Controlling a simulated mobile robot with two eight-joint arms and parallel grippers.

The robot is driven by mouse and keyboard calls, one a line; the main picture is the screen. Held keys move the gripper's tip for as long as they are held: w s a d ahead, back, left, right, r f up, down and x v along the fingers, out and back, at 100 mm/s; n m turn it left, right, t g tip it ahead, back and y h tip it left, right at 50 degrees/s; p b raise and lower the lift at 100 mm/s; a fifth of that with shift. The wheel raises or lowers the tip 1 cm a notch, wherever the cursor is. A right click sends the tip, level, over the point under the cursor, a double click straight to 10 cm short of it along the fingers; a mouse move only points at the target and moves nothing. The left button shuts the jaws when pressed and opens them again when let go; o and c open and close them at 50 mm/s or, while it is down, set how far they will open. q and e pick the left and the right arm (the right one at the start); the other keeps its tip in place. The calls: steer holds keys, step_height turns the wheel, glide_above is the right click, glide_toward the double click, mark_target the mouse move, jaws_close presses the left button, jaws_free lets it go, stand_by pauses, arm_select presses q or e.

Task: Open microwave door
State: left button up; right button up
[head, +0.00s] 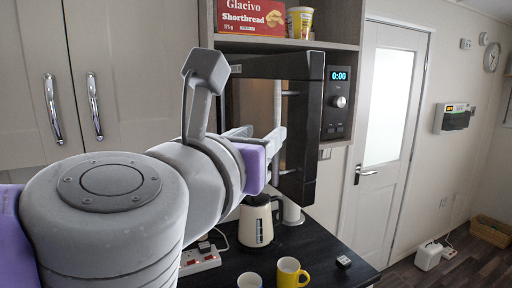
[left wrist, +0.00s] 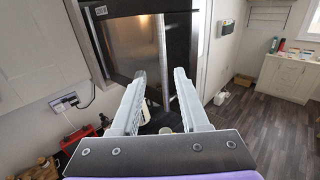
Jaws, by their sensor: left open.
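The microwave stands in a wall cabinet, with its control panel (head: 338,102) reading 0:00. Its dark door (head: 302,155) reaches lower in the picture than the panel and looks swung partly out towards me. A silver upright handle (head: 277,103) shows on the door. My left gripper (head: 268,138) is at the door beside the handle, its fingers partly hidden by my wrist. In the left wrist view the left gripper (left wrist: 160,76) is open, its two fingers apart in front of the door (left wrist: 128,50). Whether a finger touches the handle I cannot tell. My right gripper is out of view.
Below are a black worktop (head: 325,262), a cream kettle (head: 256,222), a yellow mug (head: 290,272), a white cup (head: 249,280) and a power strip (head: 200,260). A shortbread box (head: 250,17) stands above the microwave. Closed cupboards (head: 125,60) are at the left.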

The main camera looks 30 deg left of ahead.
arm_select(q)
steer(key=s, duration=0.1)
steer(key=s+p, duration=0.2)
steer(key=s, duration=0.1)
steer(key=shift+s+d, duration=0.1)
steer(key=shift+d, duration=0.25)
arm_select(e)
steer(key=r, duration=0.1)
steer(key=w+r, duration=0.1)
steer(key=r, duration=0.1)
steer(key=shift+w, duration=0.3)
